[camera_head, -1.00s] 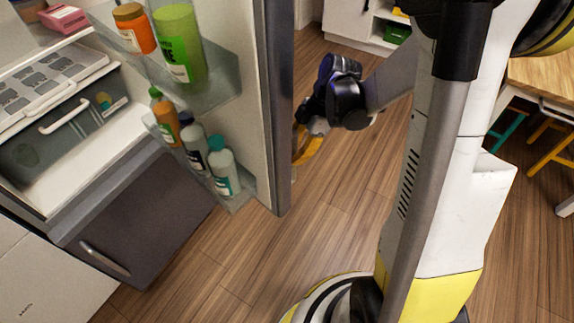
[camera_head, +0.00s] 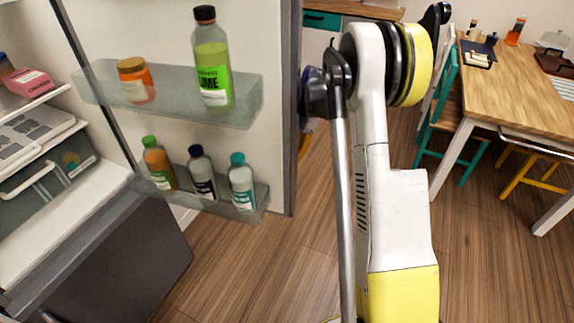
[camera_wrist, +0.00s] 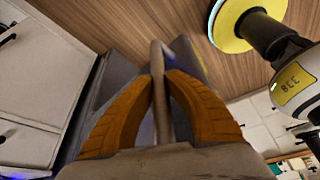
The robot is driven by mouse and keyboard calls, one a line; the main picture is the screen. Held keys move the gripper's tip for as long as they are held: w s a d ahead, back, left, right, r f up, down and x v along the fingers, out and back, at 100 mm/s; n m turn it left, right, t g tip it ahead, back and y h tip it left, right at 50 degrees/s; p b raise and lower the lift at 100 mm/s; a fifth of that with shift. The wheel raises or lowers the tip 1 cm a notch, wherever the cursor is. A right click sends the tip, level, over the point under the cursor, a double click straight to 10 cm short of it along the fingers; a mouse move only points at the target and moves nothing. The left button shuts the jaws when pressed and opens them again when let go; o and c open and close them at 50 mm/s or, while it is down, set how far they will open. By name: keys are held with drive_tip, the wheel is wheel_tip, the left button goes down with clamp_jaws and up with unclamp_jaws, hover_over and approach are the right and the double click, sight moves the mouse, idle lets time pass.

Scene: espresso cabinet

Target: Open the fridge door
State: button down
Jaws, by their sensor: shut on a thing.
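The fridge door (camera_head: 272,50) stands wide open in the head view, its white inner side with shelves facing me. Its dark edge runs down the middle of the picture. My gripper (camera_wrist: 159,80) is on the outer side of the door, mostly hidden behind that edge and my arm in the head view. In the wrist view its two orange fingers are closed around the grey bar of the door handle (camera_wrist: 161,118). The open fridge interior (camera_head: 35,220) shows at the left, with shelves and a drawer.
Door shelves hold a green bottle (camera_head: 211,65), an orange jar (camera_head: 136,80) and several small bottles. A dark lower door (camera_head: 120,270) is shut below the fridge compartment. A wooden table (camera_head: 520,90) with chairs stands at the right. Wooden floor (camera_head: 240,270) is clear below the door.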

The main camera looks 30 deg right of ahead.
drive_tip(key=shift+w+d, duration=0.1)
drive_tip(key=shift+w, duration=0.25)
drive_tip(key=c, duration=1.3)
unclamp_jaws()
drive_tip(key=v, duration=1.2)
drive_tip(key=shift+f, duration=0.1)
